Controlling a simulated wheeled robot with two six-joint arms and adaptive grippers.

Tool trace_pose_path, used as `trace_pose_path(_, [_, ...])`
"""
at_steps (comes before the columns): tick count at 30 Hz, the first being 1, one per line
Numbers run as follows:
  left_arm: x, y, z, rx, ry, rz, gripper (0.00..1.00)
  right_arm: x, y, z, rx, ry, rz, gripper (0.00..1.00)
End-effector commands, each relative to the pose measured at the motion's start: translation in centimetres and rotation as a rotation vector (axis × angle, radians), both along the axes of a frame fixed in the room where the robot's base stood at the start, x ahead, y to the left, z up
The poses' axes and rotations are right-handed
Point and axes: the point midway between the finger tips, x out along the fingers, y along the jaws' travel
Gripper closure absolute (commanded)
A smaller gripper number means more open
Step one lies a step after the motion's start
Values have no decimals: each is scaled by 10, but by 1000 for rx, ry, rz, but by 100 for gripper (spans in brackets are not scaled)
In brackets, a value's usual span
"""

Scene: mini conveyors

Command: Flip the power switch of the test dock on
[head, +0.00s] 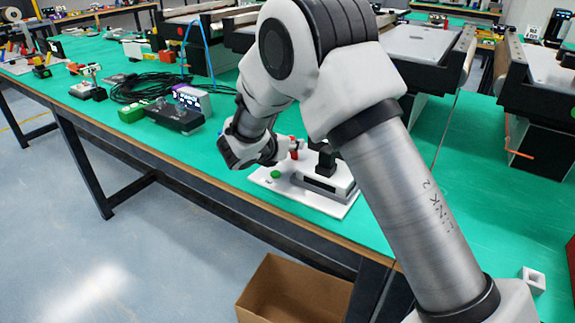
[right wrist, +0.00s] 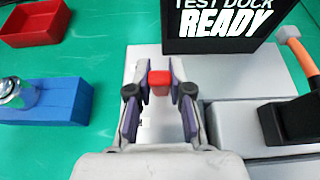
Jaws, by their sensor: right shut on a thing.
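The test dock is a white base plate (head: 314,206) near the table's front edge, with a green button and a grey block on it. Its dark display (right wrist: 222,28) reads "TEST DOCK READY" in the right wrist view. A red switch cap (right wrist: 159,79) stands between the fingertips of my right gripper (right wrist: 159,90). The gripper is shut on this red cap, with a finger on each side. In the head view the right gripper (head: 290,147) reaches the dock from the left, with red showing at its tips. The switch's base is mostly hidden. My left gripper is out of view.
In the right wrist view, a blue block (right wrist: 50,102) and a red tray (right wrist: 34,22) lie left of the dock. A black part (right wrist: 292,120) sits on the grey block at right. An open cardboard box (head: 290,290) stands below the table edge.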

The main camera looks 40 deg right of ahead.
Motion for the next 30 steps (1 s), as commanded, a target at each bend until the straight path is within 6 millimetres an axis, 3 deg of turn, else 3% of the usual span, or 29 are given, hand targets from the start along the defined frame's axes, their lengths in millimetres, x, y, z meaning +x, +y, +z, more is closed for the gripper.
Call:
trace_pose_path(1, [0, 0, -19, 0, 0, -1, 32, -1, 2, -11, -35, -13, 3, 100])
trace_pose_path(3, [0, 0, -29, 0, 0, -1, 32, -2, 5, -11, -85, -33, 3, 100])
trace_pose_path(12, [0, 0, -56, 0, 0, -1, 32, -5, 11, -9, -234, -95, 2, 100])
trace_pose_path(30, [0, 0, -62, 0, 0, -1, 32, -6, 13, -6, -284, -114, 1, 100])
